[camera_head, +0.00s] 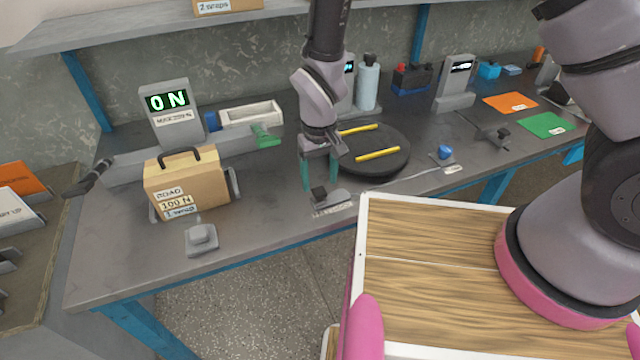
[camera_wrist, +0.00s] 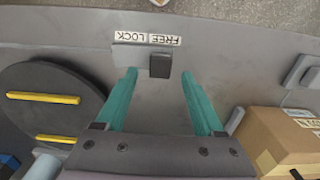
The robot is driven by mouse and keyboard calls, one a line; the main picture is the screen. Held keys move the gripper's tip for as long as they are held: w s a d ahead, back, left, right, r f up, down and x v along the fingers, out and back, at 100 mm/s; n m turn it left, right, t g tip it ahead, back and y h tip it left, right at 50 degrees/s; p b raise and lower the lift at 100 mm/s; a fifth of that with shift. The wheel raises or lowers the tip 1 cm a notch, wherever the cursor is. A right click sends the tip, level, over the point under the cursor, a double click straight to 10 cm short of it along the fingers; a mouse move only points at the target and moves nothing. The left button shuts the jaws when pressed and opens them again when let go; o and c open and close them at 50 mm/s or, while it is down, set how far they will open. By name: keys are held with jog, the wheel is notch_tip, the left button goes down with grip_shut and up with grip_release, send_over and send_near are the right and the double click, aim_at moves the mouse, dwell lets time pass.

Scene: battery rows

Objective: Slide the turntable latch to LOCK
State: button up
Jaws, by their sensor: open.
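The latch is a small grey plate (camera_head: 337,197) with a black knob (camera_head: 319,194), at the front edge of the bench before the turntable. In the wrist view the knob (camera_wrist: 160,65) is at the FREE end, beside the FREE label (camera_wrist: 165,39); the LOCK label (camera_wrist: 133,36) is beside the bare plate end. The turntable (camera_head: 400,160) is a black disc with two yellow bars. My gripper (camera_head: 319,183) is open and empty, pointing down. In the wrist view its teal fingertips (camera_wrist: 158,74) appear either side of the knob, with gaps. Their height over it is unclear.
A cardboard box (camera_head: 188,185) with a handle sits left of my gripper, by a display reading 0 N (camera_head: 168,103). A grey button block (camera_head: 201,238) is near the front edge. A blue knob (camera_head: 445,152) lies right of the turntable. Bare bench lies around the latch.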

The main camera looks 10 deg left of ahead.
jog(key=shift+f, duration=1.15)
grip_shut()
dwell(0.6)
